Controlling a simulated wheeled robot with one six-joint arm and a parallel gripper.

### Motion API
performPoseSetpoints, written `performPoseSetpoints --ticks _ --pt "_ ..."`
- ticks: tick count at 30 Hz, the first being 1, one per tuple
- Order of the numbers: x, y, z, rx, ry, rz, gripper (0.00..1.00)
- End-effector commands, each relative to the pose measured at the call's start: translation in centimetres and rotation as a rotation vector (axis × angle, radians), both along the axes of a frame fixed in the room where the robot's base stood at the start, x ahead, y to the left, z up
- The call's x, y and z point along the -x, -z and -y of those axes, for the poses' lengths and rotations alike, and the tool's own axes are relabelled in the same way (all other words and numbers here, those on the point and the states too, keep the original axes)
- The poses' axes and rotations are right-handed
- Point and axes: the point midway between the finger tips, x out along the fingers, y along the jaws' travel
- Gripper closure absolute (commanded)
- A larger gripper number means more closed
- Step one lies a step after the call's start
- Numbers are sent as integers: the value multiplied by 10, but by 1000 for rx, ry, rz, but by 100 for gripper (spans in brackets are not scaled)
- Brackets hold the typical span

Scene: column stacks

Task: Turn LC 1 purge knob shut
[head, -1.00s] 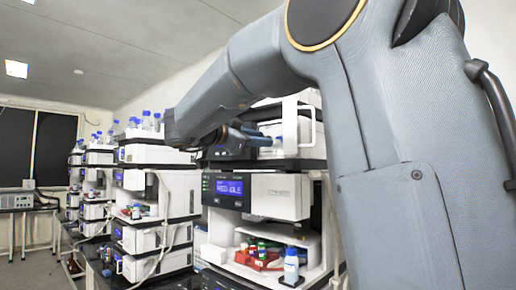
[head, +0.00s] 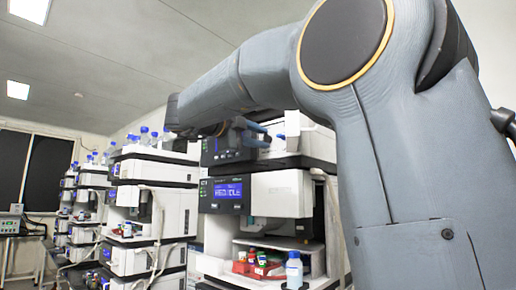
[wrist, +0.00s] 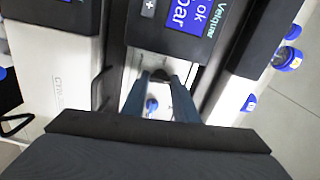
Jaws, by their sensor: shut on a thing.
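The nearest instrument stack (head: 275,195) stands mid-picture in the head view, with my arm reaching across its upper front. My gripper (wrist: 162,75) shows in the wrist view as two blue-grey fingers. They close on a small dark knob (wrist: 161,74) on the front of a white module, beside the dark panel with a blue display (wrist: 186,14). The knob's marking and turn angle cannot be read. In the head view the fingers (head: 262,134) are small at the upper module, and the knob cannot be made out there.
Blue-capped bottles (wrist: 288,59) stand at the right in the wrist view. Below, a red tray (head: 262,268) with vials and a blue-capped bottle (head: 294,270) sit in the lower bay. More stacks (head: 150,200) recede to the left, with bottles on top.

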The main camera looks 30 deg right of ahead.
Motion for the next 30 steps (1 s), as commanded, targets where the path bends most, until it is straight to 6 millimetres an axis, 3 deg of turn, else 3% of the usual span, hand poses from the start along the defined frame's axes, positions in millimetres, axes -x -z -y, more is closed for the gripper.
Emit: performPoseSetpoints --ticks 9,24,25,26,30 --pt "0 2 0 -37 1 100 96" --pt "0 1 0 -44 1 116 96" --pt "0 1 0 -44 1 116 70" --pt "0 1 0 -44 1 116 66" --pt "0 1 0 -43 1 115 66"
